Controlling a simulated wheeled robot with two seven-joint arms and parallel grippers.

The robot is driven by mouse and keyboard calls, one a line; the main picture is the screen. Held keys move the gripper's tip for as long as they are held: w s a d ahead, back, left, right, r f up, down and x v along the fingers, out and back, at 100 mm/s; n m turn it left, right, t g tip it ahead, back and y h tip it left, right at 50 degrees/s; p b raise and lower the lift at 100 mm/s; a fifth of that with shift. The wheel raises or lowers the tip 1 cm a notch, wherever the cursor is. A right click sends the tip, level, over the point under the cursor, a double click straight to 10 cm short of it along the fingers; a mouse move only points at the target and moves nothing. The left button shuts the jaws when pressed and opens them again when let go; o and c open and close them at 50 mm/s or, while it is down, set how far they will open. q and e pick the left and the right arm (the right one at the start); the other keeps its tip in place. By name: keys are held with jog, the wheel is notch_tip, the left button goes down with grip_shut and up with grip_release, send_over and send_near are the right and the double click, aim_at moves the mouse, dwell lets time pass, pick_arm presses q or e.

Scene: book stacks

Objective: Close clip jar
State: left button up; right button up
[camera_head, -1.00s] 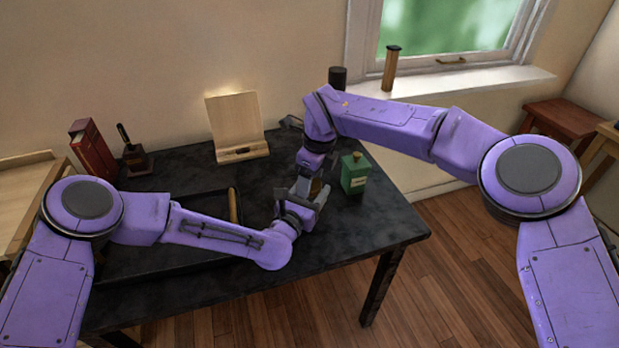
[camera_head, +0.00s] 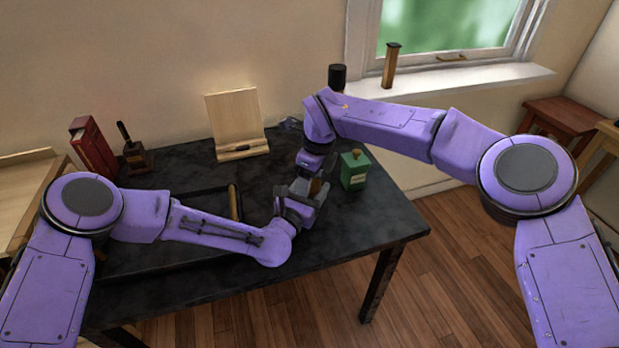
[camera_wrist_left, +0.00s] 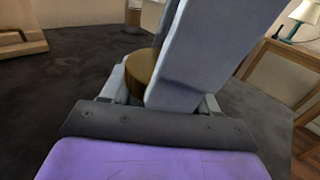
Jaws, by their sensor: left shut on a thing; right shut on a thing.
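The clip jar is mostly hidden between my two grippers over the black table. A small brownish part of it (camera_head: 315,187) shows in the head view. In the left wrist view a round brown-gold piece (camera_wrist_left: 141,68), seemingly the jar's, sits between the fingers. My left gripper (camera_head: 299,200) is shut on the jar from the left; its large grey finger (camera_wrist_left: 205,55) hides much of it. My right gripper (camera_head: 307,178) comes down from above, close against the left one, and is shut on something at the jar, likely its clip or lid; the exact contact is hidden.
A dark tray (camera_head: 160,262) lies under my left arm. A wooden stand (camera_head: 238,125), a red book (camera_head: 93,148) and a dark stamp-like object (camera_head: 135,150) stand at the back.

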jog(key=shift+d+f, duration=0.15)
jog(key=shift+f, duration=0.3)
jog(key=shift+r, duration=0.3)
jog(key=shift+r, duration=0.4)
dwell(0.4)
jog(key=shift+s+f, duration=0.1)
jog(key=shift+f, duration=0.9)
jog(key=shift+c, duration=0.5)
jog(key=shift+r, duration=0.3)
